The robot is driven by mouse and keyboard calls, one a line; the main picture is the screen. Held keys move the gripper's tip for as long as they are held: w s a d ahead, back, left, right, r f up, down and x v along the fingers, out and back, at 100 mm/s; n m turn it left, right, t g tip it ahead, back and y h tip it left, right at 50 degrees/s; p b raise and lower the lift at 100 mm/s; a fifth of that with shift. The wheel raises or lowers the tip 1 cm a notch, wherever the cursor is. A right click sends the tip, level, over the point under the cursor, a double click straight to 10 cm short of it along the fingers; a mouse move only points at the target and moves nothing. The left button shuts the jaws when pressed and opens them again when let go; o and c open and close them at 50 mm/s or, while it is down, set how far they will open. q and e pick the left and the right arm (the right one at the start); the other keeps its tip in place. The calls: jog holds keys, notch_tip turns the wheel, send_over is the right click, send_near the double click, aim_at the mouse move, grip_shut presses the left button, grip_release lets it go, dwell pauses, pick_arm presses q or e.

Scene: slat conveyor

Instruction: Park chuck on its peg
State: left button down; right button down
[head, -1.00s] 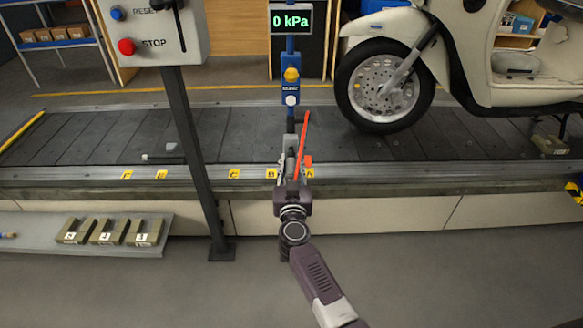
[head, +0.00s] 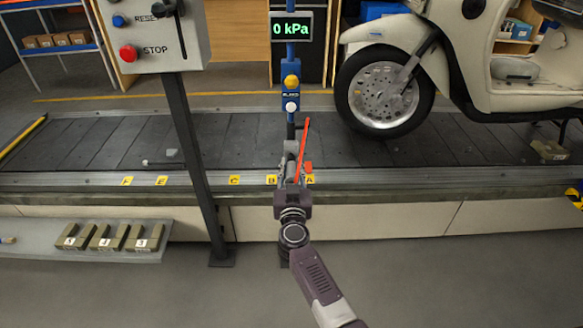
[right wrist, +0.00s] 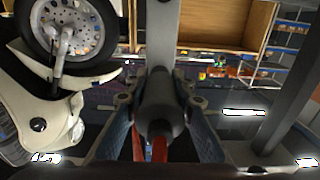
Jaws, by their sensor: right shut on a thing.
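The chuck (right wrist: 160,105) is a dark grey tool with a red hose (right wrist: 158,150). In the right wrist view it sits between the fingers of my right gripper (right wrist: 155,110), which is shut on it. In the head view the right gripper (head: 292,172) is over the conveyor's near edge, just before the blue post (head: 291,75). The red hose also shows there (head: 302,145), rising beside the gripper. A dark fitting (head: 291,130) is low on the post. I cannot make out the peg clearly, nor whether the chuck touches it. My left gripper is not in view.
The gauge (head: 291,27) reads 0 kPa. A cream scooter (head: 470,70) stands on the slat conveyor (head: 240,140) to the right. A RESET and STOP box (head: 155,35) on a dark pole (head: 195,160) stands left. A shelf (head: 30,228) holds several numbered blocks.

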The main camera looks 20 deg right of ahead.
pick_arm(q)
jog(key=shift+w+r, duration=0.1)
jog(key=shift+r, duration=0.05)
pick_arm(e)
jog(key=shift+w, duration=0.15)
jog(key=shift+w+d, duration=0.1)
jog(key=shift+w, duration=0.05)
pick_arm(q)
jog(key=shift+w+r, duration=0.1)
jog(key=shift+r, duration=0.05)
pick_arm(e)
jog(key=shift+w+d, duration=0.1)
jog(key=shift+w, duration=0.25)
jog(key=c, duration=1.6)
grip_release()
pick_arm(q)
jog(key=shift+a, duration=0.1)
pick_arm(e)
jog(key=shift+s, duration=0.1)
